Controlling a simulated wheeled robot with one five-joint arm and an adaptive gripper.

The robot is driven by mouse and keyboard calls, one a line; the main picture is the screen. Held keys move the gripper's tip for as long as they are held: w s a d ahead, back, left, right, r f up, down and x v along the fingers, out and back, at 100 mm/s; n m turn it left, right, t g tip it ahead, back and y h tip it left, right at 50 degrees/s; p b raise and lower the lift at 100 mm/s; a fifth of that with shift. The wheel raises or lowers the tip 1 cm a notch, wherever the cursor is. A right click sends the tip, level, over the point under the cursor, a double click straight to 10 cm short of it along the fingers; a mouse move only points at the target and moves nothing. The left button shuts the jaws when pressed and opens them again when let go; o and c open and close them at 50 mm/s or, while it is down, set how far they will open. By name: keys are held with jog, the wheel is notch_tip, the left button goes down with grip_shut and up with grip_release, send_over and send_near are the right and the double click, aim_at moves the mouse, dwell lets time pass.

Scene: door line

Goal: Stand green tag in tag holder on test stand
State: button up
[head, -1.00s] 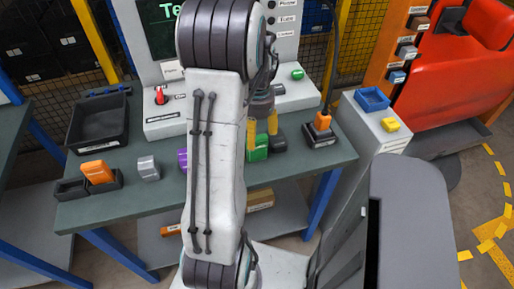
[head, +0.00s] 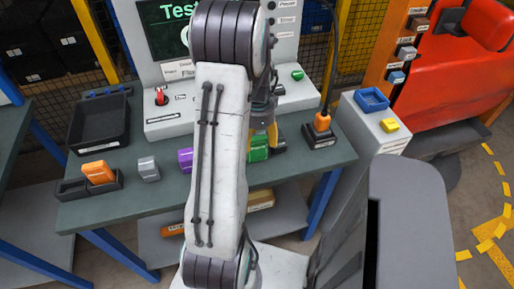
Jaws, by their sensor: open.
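The green tag (head: 258,152) sits on the workbench just right of my arm, partly hidden by it. My gripper (head: 267,136) is open beside and above the green tag, with a yellow finger showing. My arm covers the rest of the gripper, so I cannot tell whether the fingers touch the tag. A black slotted holder (head: 72,190) at the bench's left front edge, which looks like the tag holder, has an orange tag (head: 98,172) leaning in its right part. Its left part looks empty.
A grey block (head: 148,168) and a purple block (head: 185,160) lie between holder and arm. A black tray (head: 98,125), the test stand (head: 170,122) and a charger-like holder with orange top (head: 322,130) stand on the bench (head: 130,205). A grey cabinet (head: 375,128) is at right.

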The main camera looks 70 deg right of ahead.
aim_at(257, 149)
jog(key=shift+d+f, duration=0.1)
jog(key=shift+f, duration=1.4)
jog(key=shift+o, duration=0.2)
grip_shut()
